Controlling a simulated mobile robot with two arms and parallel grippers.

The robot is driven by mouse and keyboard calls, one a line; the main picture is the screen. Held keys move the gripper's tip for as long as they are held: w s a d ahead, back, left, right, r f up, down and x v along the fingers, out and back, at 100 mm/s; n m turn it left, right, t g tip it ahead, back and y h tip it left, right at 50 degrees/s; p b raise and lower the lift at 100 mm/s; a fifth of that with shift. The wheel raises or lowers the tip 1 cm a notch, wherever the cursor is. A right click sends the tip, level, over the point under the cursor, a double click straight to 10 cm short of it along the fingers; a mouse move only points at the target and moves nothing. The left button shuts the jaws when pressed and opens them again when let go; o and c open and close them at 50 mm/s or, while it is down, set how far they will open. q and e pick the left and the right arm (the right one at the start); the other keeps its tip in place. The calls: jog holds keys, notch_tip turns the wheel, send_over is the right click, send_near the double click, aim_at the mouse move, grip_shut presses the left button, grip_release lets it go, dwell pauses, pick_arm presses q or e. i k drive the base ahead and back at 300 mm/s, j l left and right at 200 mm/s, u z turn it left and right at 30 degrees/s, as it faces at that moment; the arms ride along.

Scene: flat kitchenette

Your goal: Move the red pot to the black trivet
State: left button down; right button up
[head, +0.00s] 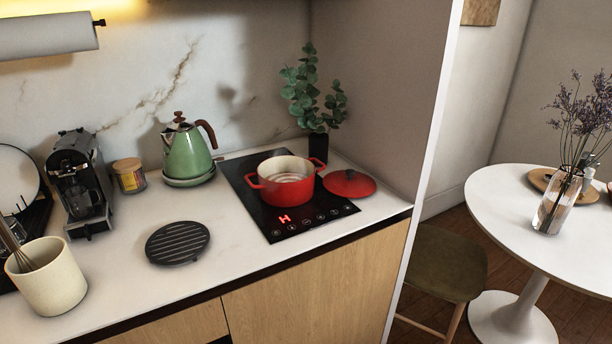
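The red pot (286,190) stands upright and without a lid on the black cooktop (321,218). It has two side handles, and its pale inside shows. Its red lid (349,183) lies on the right, at the cooktop's right edge. The round, slatted black trivet (177,243) lies flat and empty on the white counter, left of the cooktop and nearer the front. Neither of my grippers shows in the head view.
A green kettle (187,153) stands behind, left of the cooktop. A jar (129,176), a coffee machine (82,184) and a cream utensil crock (47,277) stand on the left. A plant (312,95) is behind the pot. Counter between trivet and cooktop is clear.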

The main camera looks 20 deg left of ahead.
aim_at(177, 240)
jog(key=u, duration=0.9)
